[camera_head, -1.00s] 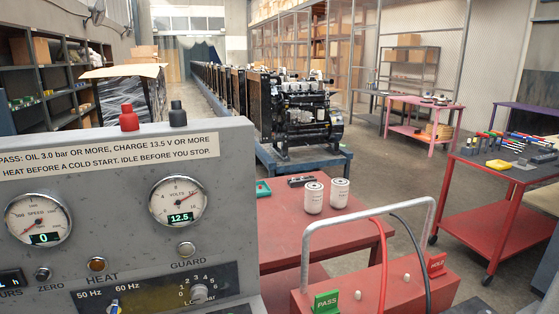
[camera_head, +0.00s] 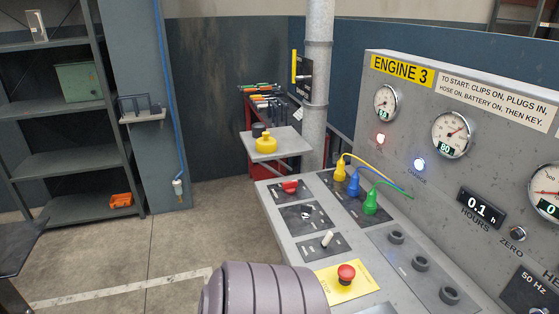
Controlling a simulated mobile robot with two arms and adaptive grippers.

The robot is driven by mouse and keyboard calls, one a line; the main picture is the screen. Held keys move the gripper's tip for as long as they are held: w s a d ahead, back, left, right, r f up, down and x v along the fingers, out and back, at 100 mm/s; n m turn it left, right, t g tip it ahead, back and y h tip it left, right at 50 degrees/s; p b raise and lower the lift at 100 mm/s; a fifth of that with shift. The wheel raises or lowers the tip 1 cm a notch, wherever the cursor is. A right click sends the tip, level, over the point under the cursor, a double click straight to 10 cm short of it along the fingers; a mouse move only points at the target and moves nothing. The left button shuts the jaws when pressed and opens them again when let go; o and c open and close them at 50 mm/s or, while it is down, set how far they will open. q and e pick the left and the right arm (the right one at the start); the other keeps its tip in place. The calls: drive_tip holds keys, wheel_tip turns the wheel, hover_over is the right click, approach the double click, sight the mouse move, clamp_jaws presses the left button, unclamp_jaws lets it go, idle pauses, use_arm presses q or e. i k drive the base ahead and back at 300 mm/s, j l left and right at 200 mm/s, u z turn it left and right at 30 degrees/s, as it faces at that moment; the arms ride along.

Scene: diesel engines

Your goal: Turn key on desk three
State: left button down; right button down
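The grey control desk (camera_head: 290,222) of the console marked ENGINE 3 (camera_head: 402,70) fills the middle and right. A small silver key switch (camera_head: 306,213) sits on a dark plate on the desk's left side; its exact angle is too small to tell. Behind it is a red knob (camera_head: 290,187), and in front is a pale lever (camera_head: 327,240). A red stop button (camera_head: 346,274) sits on a yellow plate nearer me. Neither gripper shows; a ribbed part of my arm covers the desk's near left edge.
Yellow, blue and green plugs (camera_head: 370,202) with cables stand in the desk behind the switches. A small shelf with a yellow object (camera_head: 265,143) juts out beyond, beside a grey pipe (camera_head: 317,90). The floor (camera_head: 215,235) left of the desk is clear.

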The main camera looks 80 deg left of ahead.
sight(306, 210)
drive_tip(key=k+j+u, duration=0.1)
drive_tip(key=u, duration=2.2)
drive_tip(key=i+j+z, duration=0.1)
drive_tip(key=j+z, duration=0.45)
drive_tip(key=j, duration=0.15)
